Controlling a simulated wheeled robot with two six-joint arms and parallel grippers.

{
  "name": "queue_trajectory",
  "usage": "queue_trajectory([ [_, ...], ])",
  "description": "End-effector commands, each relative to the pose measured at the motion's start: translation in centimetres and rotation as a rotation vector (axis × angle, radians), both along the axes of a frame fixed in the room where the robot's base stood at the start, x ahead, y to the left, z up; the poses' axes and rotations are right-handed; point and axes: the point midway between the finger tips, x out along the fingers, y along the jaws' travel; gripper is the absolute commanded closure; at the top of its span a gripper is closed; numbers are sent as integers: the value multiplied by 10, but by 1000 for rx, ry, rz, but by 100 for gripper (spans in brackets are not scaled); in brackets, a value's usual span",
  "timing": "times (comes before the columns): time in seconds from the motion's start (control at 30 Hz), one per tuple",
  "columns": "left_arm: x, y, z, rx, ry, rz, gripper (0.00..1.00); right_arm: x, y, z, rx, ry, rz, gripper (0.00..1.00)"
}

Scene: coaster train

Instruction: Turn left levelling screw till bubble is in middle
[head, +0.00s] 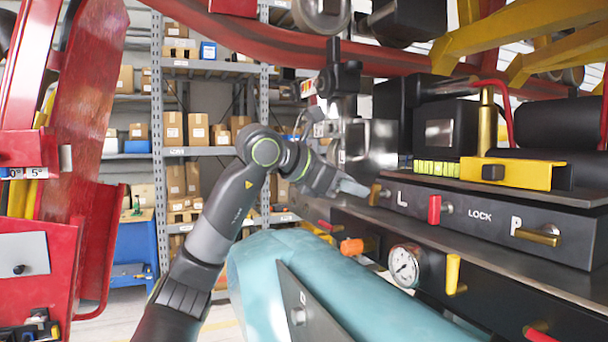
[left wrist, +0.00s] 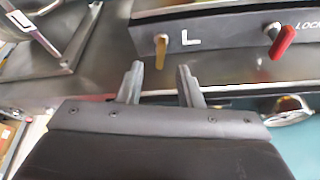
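The left levelling screw, a brass handle (head: 376,194) by the letter L, sits on the front of the dark panel (head: 470,215). It also shows in the left wrist view (left wrist: 161,51), hanging roughly upright. My left gripper (head: 352,187) is just left of it in the head view. In the left wrist view its two fingers (left wrist: 160,82) are apart, with nothing between them, and the handle lies beyond the gap. A yellow-green strip (head: 437,168), which looks like the level vial, is above the panel; its bubble is too small to make out. My right gripper is not in view.
A red LOCK lever (head: 434,209) and a brass P handle (head: 538,235) are farther right on the panel. Below are a pressure gauge (head: 404,266), an orange knob (head: 351,246) and a teal cylinder (head: 300,270). Shelves with boxes stand behind.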

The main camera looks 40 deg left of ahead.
Motion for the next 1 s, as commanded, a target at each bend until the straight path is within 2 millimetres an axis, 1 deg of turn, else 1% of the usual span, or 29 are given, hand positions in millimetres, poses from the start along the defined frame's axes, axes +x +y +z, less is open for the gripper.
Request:
queue_trajectory([
  [0.03,-11,4,1,3,-5,5,67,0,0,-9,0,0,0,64],
  [0.2,-46,14,16,2,-4,4,67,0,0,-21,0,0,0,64],
  [0.4,-85,25,33,0,-3,3,67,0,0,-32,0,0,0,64],
  [0.5,-98,29,40,0,-2,2,67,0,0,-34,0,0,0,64],
  [0.7,-112,33,46,-1,0,0,67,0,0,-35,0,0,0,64],
  [1.0,-113,33,47,-1,2,0,67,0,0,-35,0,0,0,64],
])
